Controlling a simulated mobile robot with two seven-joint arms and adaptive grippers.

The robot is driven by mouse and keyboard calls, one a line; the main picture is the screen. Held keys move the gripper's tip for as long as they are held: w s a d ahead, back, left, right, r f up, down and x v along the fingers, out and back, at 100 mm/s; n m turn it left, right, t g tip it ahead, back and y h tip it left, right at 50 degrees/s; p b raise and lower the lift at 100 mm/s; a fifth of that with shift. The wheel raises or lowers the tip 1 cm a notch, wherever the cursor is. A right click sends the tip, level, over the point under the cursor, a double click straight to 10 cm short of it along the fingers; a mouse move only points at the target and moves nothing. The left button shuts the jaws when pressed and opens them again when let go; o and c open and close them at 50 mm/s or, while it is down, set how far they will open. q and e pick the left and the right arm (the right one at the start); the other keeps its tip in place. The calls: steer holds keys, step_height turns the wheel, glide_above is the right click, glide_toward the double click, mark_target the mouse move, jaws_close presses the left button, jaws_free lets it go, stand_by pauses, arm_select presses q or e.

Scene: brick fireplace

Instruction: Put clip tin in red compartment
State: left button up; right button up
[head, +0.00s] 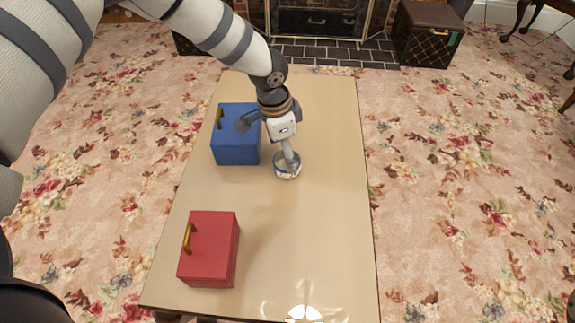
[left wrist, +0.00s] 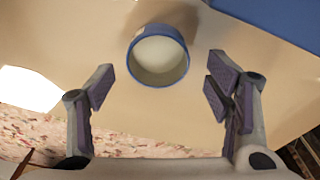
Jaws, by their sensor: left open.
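The clip tin (head: 287,172), a small round open-topped tin with a blue rim, stands on the table right of the blue box. In the left wrist view the tin (left wrist: 158,72) lies just beyond and between my fingertips, with a pale inside. My left gripper (head: 267,139) is open above the table; one finger hangs over the blue box and the other overlaps the tin. In the left wrist view the gripper (left wrist: 158,90) holds nothing. The red box (head: 222,236) with a gold handle sits at the table's near left. My right gripper is not in view.
The blue box (head: 237,150) with a gold handle stands close left of the tin, and its blue surface (left wrist: 285,18) also shows in the left wrist view. The long beige table (head: 320,220) is clear on its right side and between the boxes. Floral carpet surrounds it.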

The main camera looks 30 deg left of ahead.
arm_select(q)
steer(key=f, duration=0.4)
steer(key=shift+w+d+b, duration=0.1)
steer(key=shift+d+b, duration=0.2)
steer(key=shift+b, duration=0.05)
steer(key=c, duration=1.1)
